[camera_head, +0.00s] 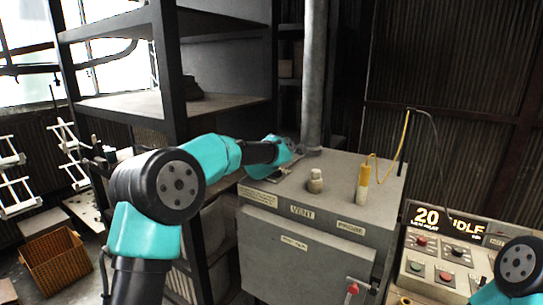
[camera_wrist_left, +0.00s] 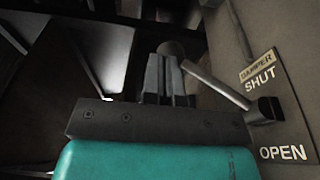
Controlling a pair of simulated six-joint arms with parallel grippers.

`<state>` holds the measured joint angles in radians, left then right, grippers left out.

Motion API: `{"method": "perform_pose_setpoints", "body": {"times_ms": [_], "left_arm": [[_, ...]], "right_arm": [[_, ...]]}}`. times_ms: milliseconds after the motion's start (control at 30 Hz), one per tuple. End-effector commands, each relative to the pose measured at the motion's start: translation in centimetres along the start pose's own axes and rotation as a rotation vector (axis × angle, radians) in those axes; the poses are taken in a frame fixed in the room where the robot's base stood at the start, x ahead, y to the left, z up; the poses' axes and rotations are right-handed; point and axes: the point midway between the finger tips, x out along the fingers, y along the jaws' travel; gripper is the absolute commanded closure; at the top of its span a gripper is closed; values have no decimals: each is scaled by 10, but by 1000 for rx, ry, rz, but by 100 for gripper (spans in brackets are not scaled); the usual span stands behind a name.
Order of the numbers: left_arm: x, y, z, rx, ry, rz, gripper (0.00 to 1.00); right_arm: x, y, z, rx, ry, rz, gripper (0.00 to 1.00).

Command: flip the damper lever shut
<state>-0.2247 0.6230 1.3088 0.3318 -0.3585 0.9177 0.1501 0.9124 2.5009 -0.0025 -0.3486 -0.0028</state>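The damper lever (camera_wrist_left: 215,84) is a grey rod with a dark round knob (camera_wrist_left: 172,48), mounted on a dark pivot (camera_wrist_left: 267,110). In the left wrist view the rod slants up and left from the pivot, between a DAMPER SHUT label (camera_wrist_left: 259,76) above and an OPEN label (camera_wrist_left: 283,153) below. My left gripper (camera_wrist_left: 166,62) has its fingers close together, tips right at the knob; contact is unclear. In the head view my left gripper (camera_head: 291,147) is at the oven's back left corner, by the flue pipe, and hides most of the lever. My right gripper is out of frame.
The grey oven cabinet (camera_head: 300,250) carries a vent knob (camera_head: 315,182) and a yellow probe (camera_head: 363,184) with a cable. The flue pipe (camera_head: 314,80) rises beside my left gripper. A control panel (camera_head: 433,272) stands right, shelving (camera_head: 120,104) left.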

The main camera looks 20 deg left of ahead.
Motion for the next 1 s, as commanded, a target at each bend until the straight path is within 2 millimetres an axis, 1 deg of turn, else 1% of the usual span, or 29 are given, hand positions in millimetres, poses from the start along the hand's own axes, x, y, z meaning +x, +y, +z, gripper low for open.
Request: {"method": "perform_pose_setpoints", "body": {"times_ms": [200, 733, 867, 1000], "left_arm": [[6, -1, 1, 2, 1, 2, 100], [7, -1, 1, 3, 1, 3, 100], [3, 2, 4, 2, -2, 4, 100], [-10, 7, 8, 2, -8, 4, 100]], "right_arm": [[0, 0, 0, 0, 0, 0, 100], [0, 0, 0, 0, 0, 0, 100], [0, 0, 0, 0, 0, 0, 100], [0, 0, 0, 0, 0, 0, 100]]}}
